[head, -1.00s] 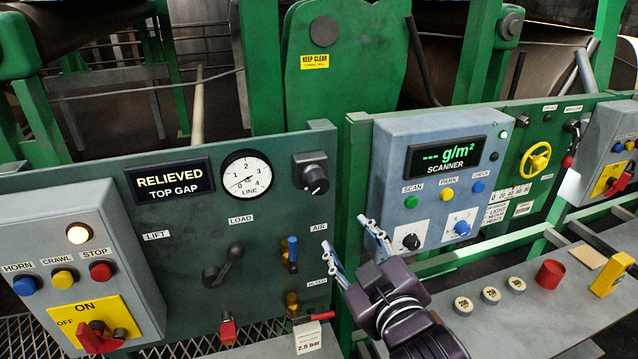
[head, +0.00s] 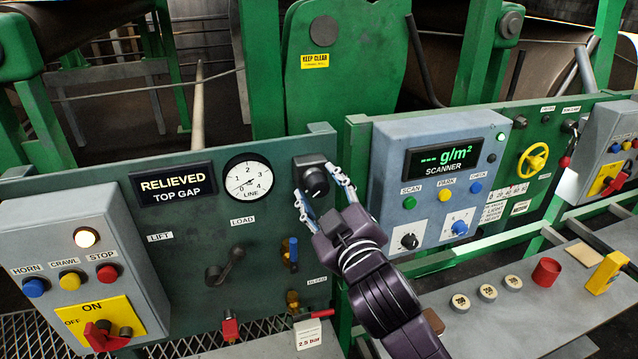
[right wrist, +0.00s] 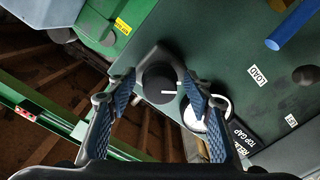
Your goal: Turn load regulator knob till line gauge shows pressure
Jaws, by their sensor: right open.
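The black load regulator knob (head: 316,181) sits on its dark square mount near the top right of the green panel, with a white mark on its face. The round white line gauge (head: 249,178) is left of it; its thin needle points to the lower left, near the low end. My right gripper (head: 314,179) is open, its fingers on either side of the knob. In the right wrist view the knob (right wrist: 158,84) lies between the spread fingers, and one finger partly covers the gauge (right wrist: 207,114). I cannot tell if they touch. My left gripper is out of view.
A display (head: 173,185) left of the gauge reads "RELIEVED TOP GAP". Below are the load lever (head: 222,268) and a blue-handled air valve (head: 291,250). The scanner box (head: 440,180) stands close right of my gripper. A bench with pucks (head: 487,292) lies lower right.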

